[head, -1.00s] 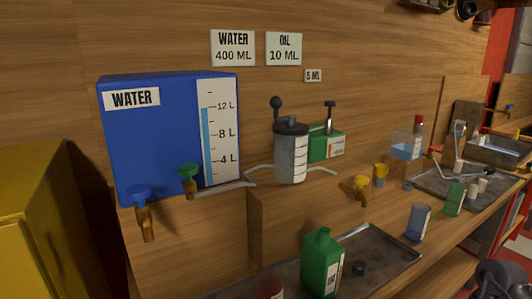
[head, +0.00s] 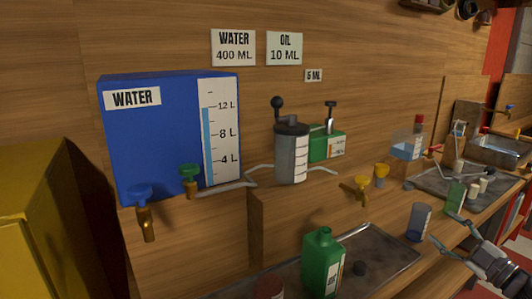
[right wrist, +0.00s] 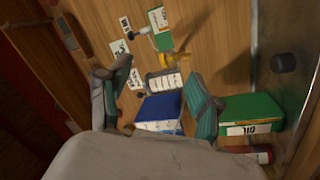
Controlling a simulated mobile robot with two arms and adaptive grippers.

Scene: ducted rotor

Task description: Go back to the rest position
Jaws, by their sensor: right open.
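My right gripper (head: 446,231) is at the lower right of the head view, its fingers spread apart with nothing between them. It is beside the clear blue cup (head: 418,222) and in front of the green cup (head: 455,196); I cannot tell whether it touches either. In the right wrist view its two fingers (right wrist: 158,76) are apart, with the blue water tank (right wrist: 160,107) behind. The green bottle (head: 322,262) stands at the tray, left of the gripper; a green bottle labelled oil (right wrist: 250,112) shows in the right wrist view. My left gripper is out of view.
Taps stick out in front, including a yellow one (head: 360,188). A metal tray (head: 395,255) lies on the bench; another tray with small items is farther right.

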